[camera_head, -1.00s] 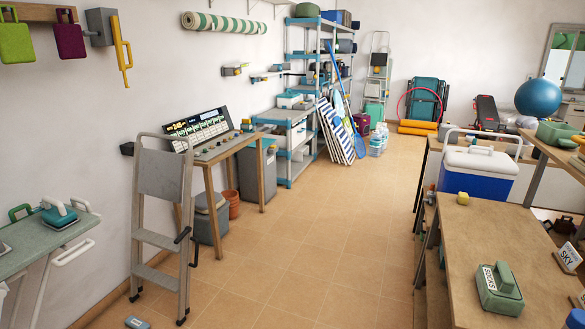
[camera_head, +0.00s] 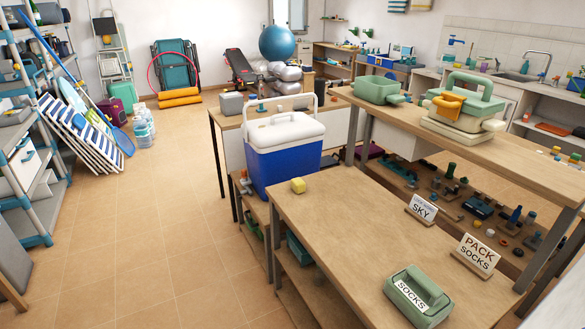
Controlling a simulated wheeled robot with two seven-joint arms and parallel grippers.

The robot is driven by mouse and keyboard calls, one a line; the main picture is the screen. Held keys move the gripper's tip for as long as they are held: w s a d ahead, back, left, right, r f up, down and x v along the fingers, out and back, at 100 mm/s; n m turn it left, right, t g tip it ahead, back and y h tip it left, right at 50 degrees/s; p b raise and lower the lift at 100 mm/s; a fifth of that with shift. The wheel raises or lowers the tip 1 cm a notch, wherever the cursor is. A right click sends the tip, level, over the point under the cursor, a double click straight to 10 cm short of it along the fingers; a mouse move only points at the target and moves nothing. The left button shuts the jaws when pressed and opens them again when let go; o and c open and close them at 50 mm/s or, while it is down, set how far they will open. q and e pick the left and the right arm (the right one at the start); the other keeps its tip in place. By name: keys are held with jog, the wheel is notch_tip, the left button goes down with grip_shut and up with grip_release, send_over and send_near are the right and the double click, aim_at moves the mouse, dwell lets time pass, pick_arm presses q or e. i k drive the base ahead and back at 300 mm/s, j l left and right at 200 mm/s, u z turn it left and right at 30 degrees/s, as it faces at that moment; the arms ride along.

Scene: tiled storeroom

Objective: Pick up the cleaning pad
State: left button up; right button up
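Neither of my grippers is in view.
A blue cooler with a white lid (camera_head: 285,150) stands behind the yellow block. A green box labelled SOCKS (camera_head: 418,297) and two signs, SKY (camera_head: 422,209) and PACK SOCKS (camera_head: 477,254), stand on the table. Open tiled floor (camera_head: 165,225) lies to the left.

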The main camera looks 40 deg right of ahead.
aim_at(298, 185)
jog(key=i+j+z, duration=0.1)
jog(key=i+z, duration=0.2)
jog(key=i, duration=1.25)
